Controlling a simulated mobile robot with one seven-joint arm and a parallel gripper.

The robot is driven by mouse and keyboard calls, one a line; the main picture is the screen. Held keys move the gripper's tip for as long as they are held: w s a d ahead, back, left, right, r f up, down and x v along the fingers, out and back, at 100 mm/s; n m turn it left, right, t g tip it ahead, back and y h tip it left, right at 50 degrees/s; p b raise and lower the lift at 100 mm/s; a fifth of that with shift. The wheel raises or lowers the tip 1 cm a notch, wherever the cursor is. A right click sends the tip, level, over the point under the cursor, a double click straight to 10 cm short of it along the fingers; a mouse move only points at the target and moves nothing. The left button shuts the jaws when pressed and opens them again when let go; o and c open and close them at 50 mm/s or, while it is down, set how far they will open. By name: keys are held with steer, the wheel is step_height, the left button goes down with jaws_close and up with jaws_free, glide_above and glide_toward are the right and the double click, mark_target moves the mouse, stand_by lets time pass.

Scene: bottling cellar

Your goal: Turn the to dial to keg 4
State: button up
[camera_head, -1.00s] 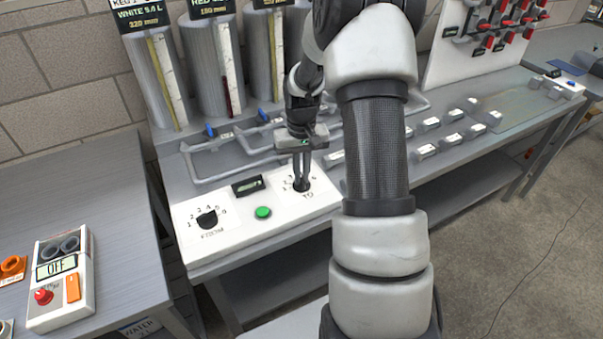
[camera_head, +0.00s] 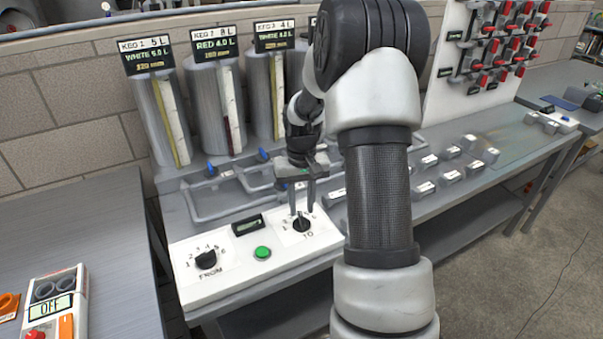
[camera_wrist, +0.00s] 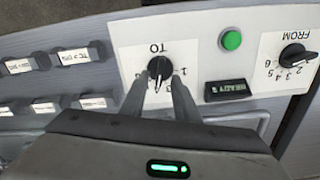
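The TO dial (camera_head: 302,224) is a round black knob on the right of the white panel (camera_head: 225,285). It also shows in the wrist view (camera_wrist: 160,67). Its light pointer mark seems to face away from the TO lettering, toward the middle numbers; the exact number is too small and partly hidden by my fingers. My gripper (camera_head: 303,212) is above the dial, pointing down. Its two fingers are spread, and in the wrist view (camera_wrist: 158,82) they are on either side of the knob with gaps visible. It holds nothing.
The FROM dial (camera_head: 206,260) is on the panel's left. A green button (camera_head: 262,253) and a small dark display (camera_head: 247,225) lie between the dials. Pipes and tall keg gauges stand behind. Small labelled blocks (camera_head: 425,187) line the bench at right.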

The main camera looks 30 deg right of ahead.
mark_target(301, 217)
step_height(301, 217, up, 14)
steer(key=p, duration=0.1)
steer(key=shift+r, duration=0.1)
stand_by(0.4)
